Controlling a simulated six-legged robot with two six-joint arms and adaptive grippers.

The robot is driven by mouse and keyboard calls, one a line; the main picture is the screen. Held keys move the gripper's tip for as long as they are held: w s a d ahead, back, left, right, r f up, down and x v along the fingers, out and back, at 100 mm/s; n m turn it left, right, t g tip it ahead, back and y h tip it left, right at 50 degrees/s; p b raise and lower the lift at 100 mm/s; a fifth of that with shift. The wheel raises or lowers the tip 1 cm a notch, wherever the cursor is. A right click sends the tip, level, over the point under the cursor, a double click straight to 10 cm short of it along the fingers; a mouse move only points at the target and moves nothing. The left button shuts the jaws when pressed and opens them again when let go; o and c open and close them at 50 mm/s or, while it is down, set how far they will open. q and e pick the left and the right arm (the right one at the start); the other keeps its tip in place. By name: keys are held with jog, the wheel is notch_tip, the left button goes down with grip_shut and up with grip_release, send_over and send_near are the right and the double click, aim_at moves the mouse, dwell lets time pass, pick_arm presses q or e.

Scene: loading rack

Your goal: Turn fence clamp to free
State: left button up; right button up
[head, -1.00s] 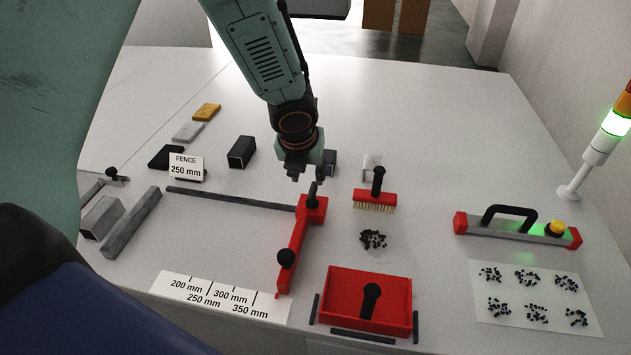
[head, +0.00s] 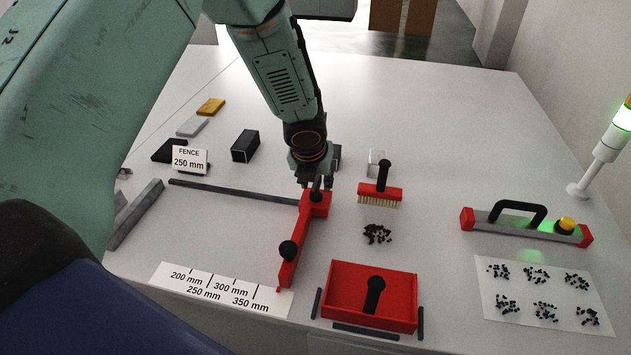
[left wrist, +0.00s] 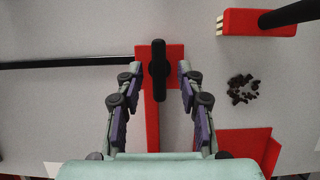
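The fence (head: 291,243) is a red bar on the table with a wider red block at its far end and a black ball knob near its front end. The black clamp lever (head: 316,190) stands on the red block. In the left wrist view the clamp lever (left wrist: 158,70) lies lengthwise along the fence. My left gripper (head: 316,184) points down over the block. In the left wrist view its fingers (left wrist: 158,78) are apart, one on each side of the lever, with gaps on both sides. My right gripper is not in view.
A dark rail (head: 235,192) runs left from the block. A red brush (head: 379,191) and dark crumbs (head: 378,233) lie to the right. A red tray (head: 345,314) and a scale strip (head: 222,290) are in front. A "FENCE 250 mm" sign (head: 189,160) stands left.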

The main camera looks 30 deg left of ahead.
pick_arm(q)
jog(key=shift+w+a+f, duration=0.1)
jog(key=shift+w+a, duration=0.05)
jog(key=shift+w, duration=0.05)
jog(key=shift+c, duration=0.8)
jog(key=shift+s, duration=0.15)
jog(key=c, duration=0.4)
grip_shut()
